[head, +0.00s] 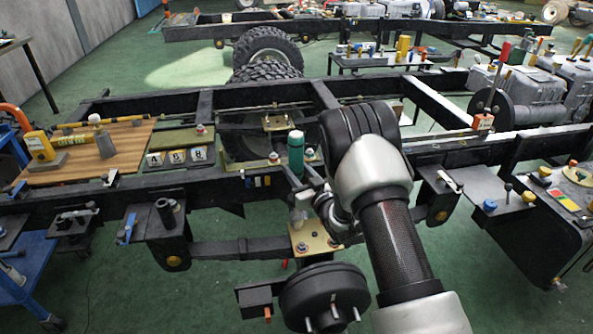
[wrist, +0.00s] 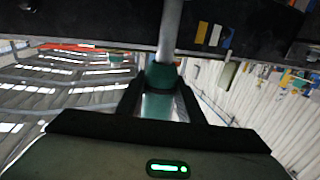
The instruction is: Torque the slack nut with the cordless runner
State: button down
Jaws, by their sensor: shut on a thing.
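My gripper (head: 300,186) is shut on the cordless runner (head: 296,150), a teal cylinder standing roughly upright beside the chassis rail. In the wrist view, the two dark fingers (wrist: 158,102) close around the runner's teal body (wrist: 160,76), and a grey shaft (wrist: 169,30) extends from it. In the head view, the runner's lower end is over a tan plate (head: 316,236) with nuts, including one at the left (head: 302,247) and one at the right (head: 333,243). Which nut is slack, and whether the runner touches one, I cannot tell.
The black chassis rail (head: 215,186) runs behind the runner, with small coloured tags (wrist: 215,35) on its side. A hub drum (head: 323,296) with studs is below the plate. A wooden board (head: 85,160) with tools lies left; a dark side shelf (head: 500,205) stands right.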

aim_at(300, 156)
jog(key=shift+f, duration=0.85)
dwell(1.5)
jog(key=shift+s+f, duration=0.1)
jog(key=shift+f, duration=0.3)
dwell(1.2)
jog(key=shift+r, duration=0.2)
jog(key=shift+r+p, duration=0.5)
jog(key=shift+r, duration=1.15)
jog(key=shift+r+p, duration=1.15)
jog(key=shift+r, duration=1.35)
